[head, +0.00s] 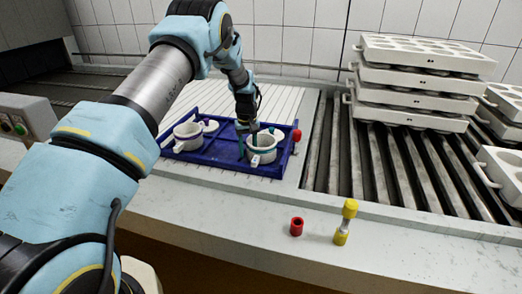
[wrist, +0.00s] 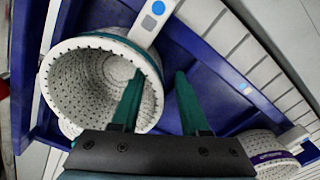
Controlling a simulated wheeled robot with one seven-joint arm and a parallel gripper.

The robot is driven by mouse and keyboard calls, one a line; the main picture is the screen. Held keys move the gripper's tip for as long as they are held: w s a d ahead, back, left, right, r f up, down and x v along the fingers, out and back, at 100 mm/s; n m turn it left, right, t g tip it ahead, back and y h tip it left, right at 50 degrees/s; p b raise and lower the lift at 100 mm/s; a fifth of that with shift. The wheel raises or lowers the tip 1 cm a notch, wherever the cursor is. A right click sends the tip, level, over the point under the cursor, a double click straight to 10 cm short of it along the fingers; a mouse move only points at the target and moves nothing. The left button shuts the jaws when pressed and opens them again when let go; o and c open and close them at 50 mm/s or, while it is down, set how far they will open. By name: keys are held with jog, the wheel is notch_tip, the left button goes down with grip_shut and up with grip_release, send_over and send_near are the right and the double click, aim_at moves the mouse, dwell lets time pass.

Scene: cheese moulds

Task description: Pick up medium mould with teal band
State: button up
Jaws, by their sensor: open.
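The white mould with a teal band (head: 264,157) stands in the blue tray, at its right front part in the head view. In the wrist view the mould (wrist: 75,85) shows its perforated inside and teal rim band, with a handle bearing a blue dot. My gripper (head: 252,138) is at this mould's rim. In the wrist view my gripper (wrist: 157,75) is open and empty; one teal finger overlaps the mould's opening and the other is outside the rim. The mould's wall lies between them. I cannot tell how deep the fingers reach.
The blue tray (head: 217,166) also holds another white mould (head: 187,141) at left and a small white one (head: 210,126). A purple-banded mould (wrist: 268,158) is at lower right in the wrist view. Red (head: 296,227) and yellow (head: 341,237) pieces stand on the counter. White mould blocks (head: 410,105) are stacked right.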

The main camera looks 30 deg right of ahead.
jog(key=shift+f, duration=0.1)
jog(key=shift+c, duration=0.4)
grip_shut()
dwell(0.9)
